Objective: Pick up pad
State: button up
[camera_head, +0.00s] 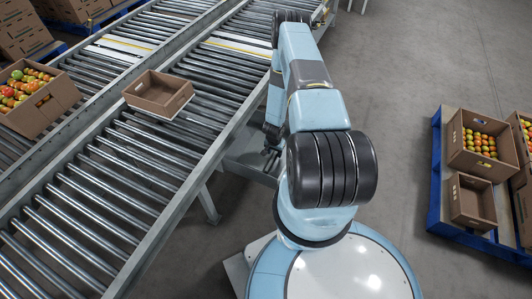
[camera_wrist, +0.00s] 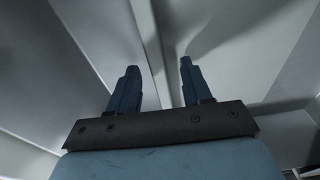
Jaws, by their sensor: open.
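My gripper (camera_wrist: 158,66) shows in the wrist view with its two blue fingers apart and nothing between them. Pale grey, flat surfaces with a seam lie beyond the fingertips; I cannot tell what they belong to. I cannot pick out a pad for certain in either view. In the head view my arm reaches forward beside the conveyor, and its far end is largely hidden behind its own links, low by a grey ledge (camera_head: 246,158) at the conveyor's side.
A roller conveyor (camera_head: 95,215) runs along the left. On it stand an empty brown carton (camera_head: 139,99) with a white edge under it and a carton of tomatoes (camera_head: 50,111). A blue pallet (camera_head: 436,180) with cartons stands at right. The floor between is clear.

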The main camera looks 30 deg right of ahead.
jog(key=shift+f, duration=0.3)
grip_shut()
dwell(0.3)
